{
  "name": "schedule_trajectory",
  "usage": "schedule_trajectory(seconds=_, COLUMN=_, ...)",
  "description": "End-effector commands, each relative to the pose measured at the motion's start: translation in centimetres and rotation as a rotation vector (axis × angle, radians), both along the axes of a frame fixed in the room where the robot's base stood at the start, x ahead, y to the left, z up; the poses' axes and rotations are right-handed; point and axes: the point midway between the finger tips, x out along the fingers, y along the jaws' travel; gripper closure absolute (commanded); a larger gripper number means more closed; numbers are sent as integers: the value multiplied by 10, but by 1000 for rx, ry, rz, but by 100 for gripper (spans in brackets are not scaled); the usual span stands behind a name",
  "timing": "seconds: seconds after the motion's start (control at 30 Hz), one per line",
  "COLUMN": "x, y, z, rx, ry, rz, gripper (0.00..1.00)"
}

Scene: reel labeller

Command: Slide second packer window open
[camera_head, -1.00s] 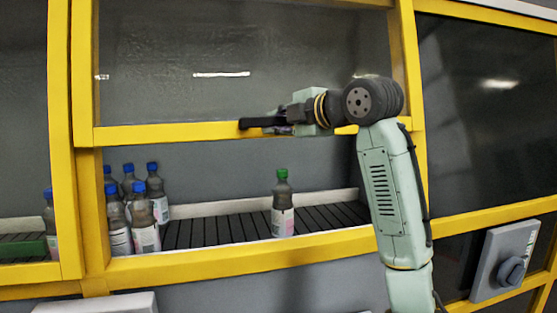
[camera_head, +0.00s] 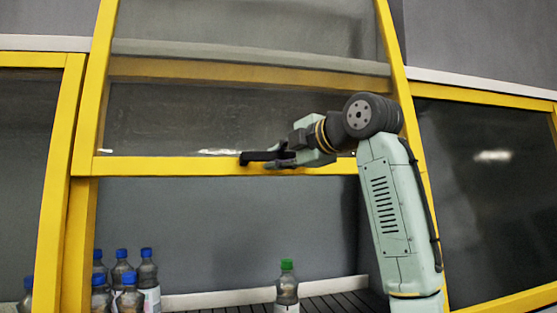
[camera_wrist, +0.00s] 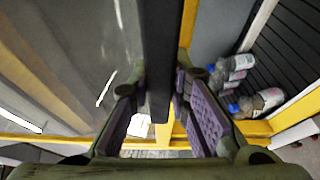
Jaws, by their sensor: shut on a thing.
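The packer window (camera_head: 215,166) is a glass pane in a yellow frame, raised so that an opening shows below its bottom rail. A black handle (camera_head: 250,157) sits on that rail. My gripper (camera_head: 276,158) is shut on the handle, reaching in from the right. In the wrist view the handle (camera_wrist: 159,60) is a dark bar between the purple finger pads of my gripper (camera_wrist: 160,108). Part of the rail is hidden behind my gripper and arm.
Inside the opening, a green-capped bottle (camera_head: 287,288) stands on a dark slatted conveyor (camera_head: 335,303). Several blue-capped bottles (camera_head: 125,280) stand at the left. Another dark window (camera_head: 482,185) in a yellow frame is at the right. Yellow posts edge the opening.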

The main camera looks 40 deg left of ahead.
Motion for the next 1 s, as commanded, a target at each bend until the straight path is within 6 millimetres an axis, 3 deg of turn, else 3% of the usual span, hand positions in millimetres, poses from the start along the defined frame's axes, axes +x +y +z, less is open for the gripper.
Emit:
schedule_trajectory(seconds=0.33, x=0, y=0, z=0, rx=0, ry=0, rz=0, gripper=62)
schedule_trajectory(seconds=0.67, x=-1, y=-2, z=0, rx=0, ry=0, rz=0, gripper=62)
schedule_trajectory(seconds=0.77, x=-3, y=-11, z=3, rx=1, ry=-1, rz=0, gripper=62)
schedule_trajectory(seconds=1.0, x=-17, y=-57, z=14, rx=1, ry=-2, rz=-2, gripper=62)
